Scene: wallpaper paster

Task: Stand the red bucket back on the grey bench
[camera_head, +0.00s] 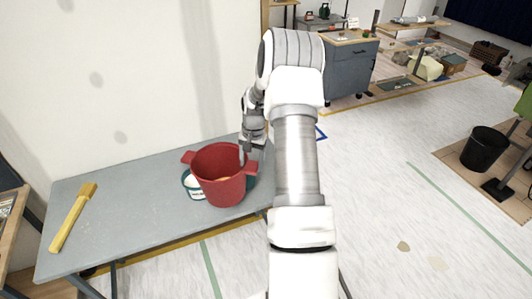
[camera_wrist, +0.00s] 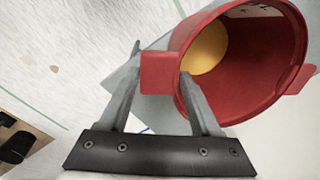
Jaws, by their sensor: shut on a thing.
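The red bucket (camera_head: 222,182) is upright or nearly so in the head view, over the right part of the grey bench (camera_head: 140,215). I cannot tell whether its base touches the bench top. My gripper (camera_head: 245,158) comes down from above at the bucket's right rear side. In the wrist view my gripper (camera_wrist: 160,75) is shut on a red side lug of the bucket (camera_wrist: 240,100), one finger on each side. Something yellow shows inside the bucket. My arm hides the bench's right end in the head view.
A white and teal pot (camera_head: 190,184) stands close behind the bucket's left side, partly hidden by it. A yellow-handled tool (camera_head: 73,217) lies at the bench's left. Bare bench lies between them. A plain wall (camera_head: 100,90) stands behind. A black bin (camera_head: 482,149) stands far right.

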